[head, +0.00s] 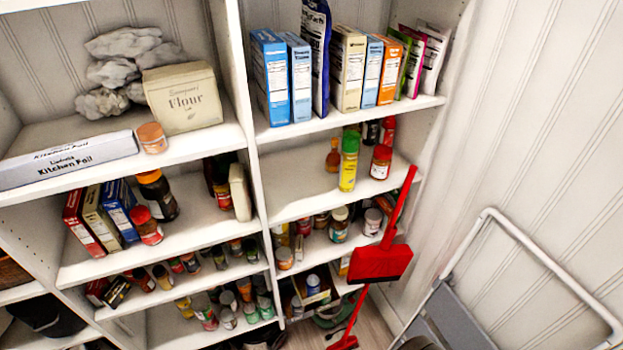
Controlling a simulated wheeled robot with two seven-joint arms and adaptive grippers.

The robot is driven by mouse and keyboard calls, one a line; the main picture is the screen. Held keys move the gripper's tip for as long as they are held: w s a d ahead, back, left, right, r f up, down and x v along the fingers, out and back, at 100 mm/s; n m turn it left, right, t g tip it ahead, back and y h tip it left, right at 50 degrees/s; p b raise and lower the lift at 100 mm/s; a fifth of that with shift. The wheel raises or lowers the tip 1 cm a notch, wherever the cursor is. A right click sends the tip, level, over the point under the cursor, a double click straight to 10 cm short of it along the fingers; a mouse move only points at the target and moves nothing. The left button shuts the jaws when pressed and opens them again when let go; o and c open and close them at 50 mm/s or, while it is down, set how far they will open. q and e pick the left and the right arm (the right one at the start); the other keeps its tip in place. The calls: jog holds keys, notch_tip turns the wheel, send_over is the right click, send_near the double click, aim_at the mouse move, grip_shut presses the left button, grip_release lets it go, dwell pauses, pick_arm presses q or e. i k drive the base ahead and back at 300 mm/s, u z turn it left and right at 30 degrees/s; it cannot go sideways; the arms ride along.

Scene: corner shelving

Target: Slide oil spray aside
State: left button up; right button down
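Darker and red containers (374,132) stand behind on the right. The label cannot be read. Neither my left nor my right gripper is in view.
The left part of that shelf is bare. Boxes and bags (350,70) fill the shelf above, and several jars (340,225) stand below. A red dustpan (380,262) with a long handle rises in front of the shelf's right end. A folded step ladder (490,270) leans at right.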

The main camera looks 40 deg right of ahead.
aim_at(350, 140)
jog(key=u, duration=2.45)
jog(key=k, duration=0.85)
jog(key=z, duration=2.65)
